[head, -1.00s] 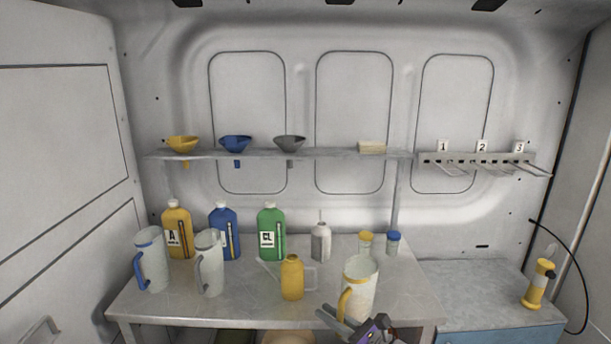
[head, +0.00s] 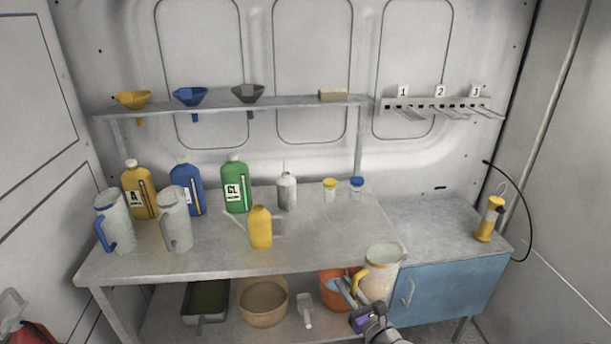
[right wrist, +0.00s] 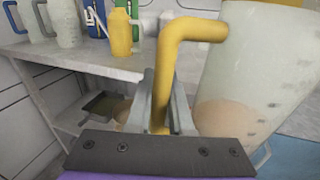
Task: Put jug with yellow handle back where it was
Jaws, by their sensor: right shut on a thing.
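The jug with the yellow handle (head: 382,273) is a pale translucent jug, held roughly upright just off the front right corner of the workbench. My right gripper (head: 352,290) is shut on its yellow handle; in the right wrist view the two fingers (right wrist: 161,115) close around the lower part of the handle (right wrist: 190,30). The jug's body (right wrist: 255,75) fills the right of that view and shows some orange-tan tint low inside. The workbench top (head: 310,240) has a bare area at its right front. My left gripper is out of view.
A blue-handled jug (head: 114,222), a grey jug (head: 175,220), a yellow oil can (head: 260,228) and several bottles stand on the bench. Below are a dark tray (head: 205,300), a tan basin (head: 263,302) and an orange bucket (head: 335,288). A blue cabinet (head: 450,287) adjoins right.

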